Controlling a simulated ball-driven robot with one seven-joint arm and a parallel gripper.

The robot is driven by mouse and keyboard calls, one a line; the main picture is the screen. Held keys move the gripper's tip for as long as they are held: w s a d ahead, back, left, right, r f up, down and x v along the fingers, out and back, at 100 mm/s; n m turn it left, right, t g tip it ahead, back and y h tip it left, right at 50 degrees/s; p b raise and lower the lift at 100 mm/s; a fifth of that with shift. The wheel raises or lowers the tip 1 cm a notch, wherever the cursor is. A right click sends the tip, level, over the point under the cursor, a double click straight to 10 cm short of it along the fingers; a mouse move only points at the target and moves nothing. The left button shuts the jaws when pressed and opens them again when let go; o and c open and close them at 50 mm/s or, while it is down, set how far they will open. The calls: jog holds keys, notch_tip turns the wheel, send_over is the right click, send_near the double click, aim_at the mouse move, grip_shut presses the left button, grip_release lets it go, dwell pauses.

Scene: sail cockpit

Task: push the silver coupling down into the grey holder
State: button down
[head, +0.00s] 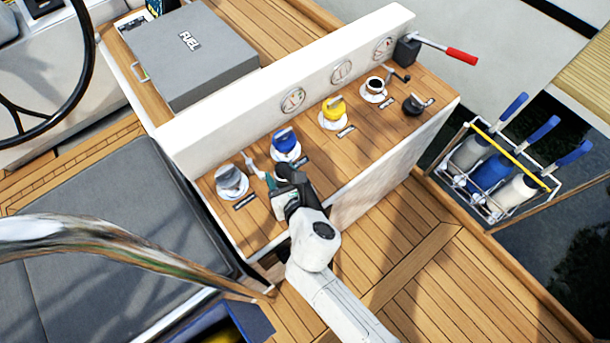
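The silver coupling (230,173) is at the left end of the wooden console top. It sits at a round grey-white fitting (232,192), which looks like the grey holder. I cannot tell how deep the coupling sits in it. My gripper (275,184) is over the console to the right of the coupling and apart from it, just in front of the blue fitting. A small teal part shows at its tip. The finger gap is too small and turned away to read, and no held thing is visible.
A blue fitting (285,142), a yellow fitting (333,110), a white-rimmed dark fitting (375,86) and a black one (414,104) line the console. A small white lever (252,167) stands between the coupling and the blue fitting. A white panel (290,95) rises behind.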

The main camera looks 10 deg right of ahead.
jog(key=shift+w+a+r, duration=0.2)
jog(key=shift+a, duration=0.05)
jog(key=shift+w+d+f+b, duration=0.1)
jog(key=shift+f+b, duration=0.15)
jog(key=shift+b, duration=0.05)
notch_tip(320, 180, down, 5)
jog(key=b, duration=0.5)
jog(key=shift+f+b, duration=0.15)
jog(key=shift+b, duration=0.2)
jog(key=shift+p, duration=0.4)
dwell(0.5)
jog(key=shift+f+b, duration=0.5)
jog(key=shift+b, duration=0.05)
dwell(0.5)
jog(key=c, duration=0.8)
grip_release()
jog(key=shift+o, duration=0.3)
jog(key=shift+f, duration=0.1)
jog(key=p+v, duration=0.4)
jog(key=v, duration=0.7)
